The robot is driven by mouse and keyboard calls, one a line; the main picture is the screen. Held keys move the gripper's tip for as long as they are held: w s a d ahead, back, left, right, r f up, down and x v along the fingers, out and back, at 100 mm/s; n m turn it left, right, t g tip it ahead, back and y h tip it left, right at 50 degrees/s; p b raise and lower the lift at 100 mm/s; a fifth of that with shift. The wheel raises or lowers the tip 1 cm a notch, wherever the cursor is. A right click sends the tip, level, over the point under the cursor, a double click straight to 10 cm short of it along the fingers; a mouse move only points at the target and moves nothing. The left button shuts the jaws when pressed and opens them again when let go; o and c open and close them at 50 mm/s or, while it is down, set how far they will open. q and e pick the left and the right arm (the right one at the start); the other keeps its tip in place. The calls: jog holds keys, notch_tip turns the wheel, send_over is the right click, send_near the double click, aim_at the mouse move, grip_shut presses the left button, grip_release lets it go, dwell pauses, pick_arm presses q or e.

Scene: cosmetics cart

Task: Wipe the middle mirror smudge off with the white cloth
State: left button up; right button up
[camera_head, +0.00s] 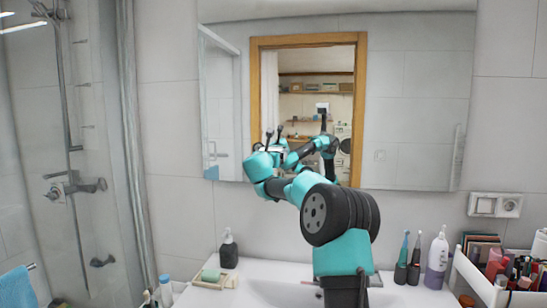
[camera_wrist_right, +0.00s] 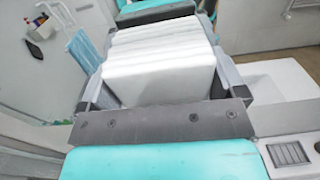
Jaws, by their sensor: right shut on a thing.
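The mirror (camera_head: 415,80) fills the upper middle of the head view and reflects a wood-framed doorway and my arm. I cannot make out any smudge on its visible surface. My right arm reaches up to the lower middle of the mirror, and its links hide most of the gripper and the contact area. In the right wrist view, my right gripper (camera_wrist_right: 158,38) is shut on the white cloth (camera_wrist_right: 160,80), a thick folded stack between the two grey fingers. The cloth is close to the mirror; I cannot tell whether it touches. My left gripper is out of view.
Below the mirror is a white sink counter (camera_head: 265,272) with a soap dispenser (camera_head: 229,250) and a soap dish (camera_head: 213,278). Toothbrushes (camera_head: 407,260), a white bottle (camera_head: 437,258) and a cosmetics bin (camera_head: 505,290) stand at the right. A glass shower is at the left.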

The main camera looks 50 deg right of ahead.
jog(key=shift+w+a+r, duration=0.15)
jog(key=shift+w+a, duration=0.5)
jog(key=shift+w, duration=0.25)
jog(key=shift+a, duration=0.1)
jog(key=a, duration=0.1)
jog(key=w+a, duration=0.1)
jog(key=shift+w+a+f, duration=0.1)
jog(key=shift+a+f, duration=0.1)
jog(key=shift+a, duration=0.15)
jog(key=shift+s+v, duration=0.15)
jog(key=shift+v, duration=0.75)
jog(key=shift+s+v, duration=0.15)
jog(key=shift+v, duration=0.75)
jog(key=shift+d+f, duration=0.1)
jog(key=shift+d, duration=0.05)
jog(key=v, duration=0.3)
